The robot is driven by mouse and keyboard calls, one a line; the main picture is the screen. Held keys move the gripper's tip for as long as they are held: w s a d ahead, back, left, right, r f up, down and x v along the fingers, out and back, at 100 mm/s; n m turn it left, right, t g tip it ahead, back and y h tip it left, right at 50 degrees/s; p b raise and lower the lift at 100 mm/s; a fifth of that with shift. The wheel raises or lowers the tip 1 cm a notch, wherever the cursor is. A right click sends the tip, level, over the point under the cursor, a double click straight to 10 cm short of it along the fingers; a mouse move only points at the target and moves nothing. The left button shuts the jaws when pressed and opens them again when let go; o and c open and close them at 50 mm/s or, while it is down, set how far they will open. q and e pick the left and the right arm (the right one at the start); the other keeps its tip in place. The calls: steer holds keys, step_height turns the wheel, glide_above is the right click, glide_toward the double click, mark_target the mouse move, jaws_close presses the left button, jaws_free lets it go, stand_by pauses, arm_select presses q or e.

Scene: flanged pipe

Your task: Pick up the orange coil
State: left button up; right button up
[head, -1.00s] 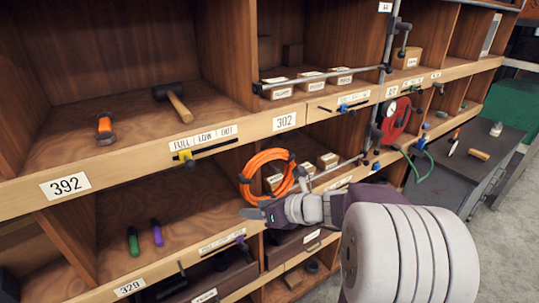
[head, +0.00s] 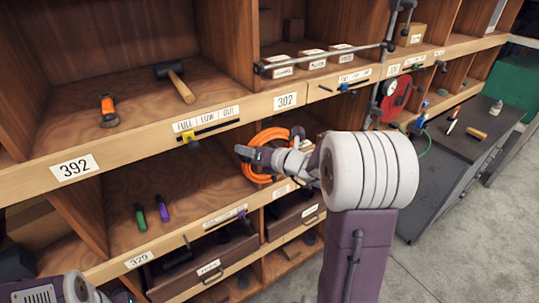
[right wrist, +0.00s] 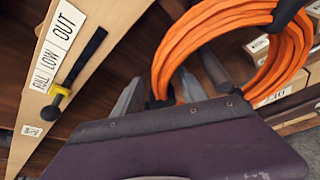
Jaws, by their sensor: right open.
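The orange coil (head: 268,134), bound with dark ties, stands in the lower middle shelf compartment. It also shows large in the right wrist view (right wrist: 285,65). My right gripper (head: 243,153) is in front of the coil and hides part of it in the head view. In the right wrist view its fingers (right wrist: 168,88) are apart, and the coil's lower left strands and a dark tie lie near or between them. I cannot tell whether they touch. Part of my left arm shows at the bottom left of the head view, without its fingertips.
A shelf board (head: 230,120) with labels and a yellow-black slider (head: 192,137) runs above the coil. Small labelled boxes (right wrist: 258,45) sit behind the coil. Green (head: 140,216) and purple (head: 162,208) handles lie to the left. A red reel (head: 396,97) hangs at the right.

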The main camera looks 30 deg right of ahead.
mark_target(250, 143)
steer(key=shift+w+f, duration=0.2)
steer(key=shift+w, duration=0.15)
steer(key=shift+s+r, duration=0.1)
steer(key=shift+s, duration=0.05)
jaws_close()
steer(key=shift+r, duration=0.1)
steer(key=shift+r, duration=0.25)
step_height(250, 143, up, 3)
steer(key=s+d+b, duration=0.1)
steer(key=s+d, duration=0.1)
steer(key=s, duration=0.6)
steer(key=s+d+b, duration=0.1)
steer(key=s+d, duration=0.1)
steer(key=s, duration=0.7)
steer(key=shift+s+d+b, duration=0.15)
steer(key=shift+d+b, duration=0.25)
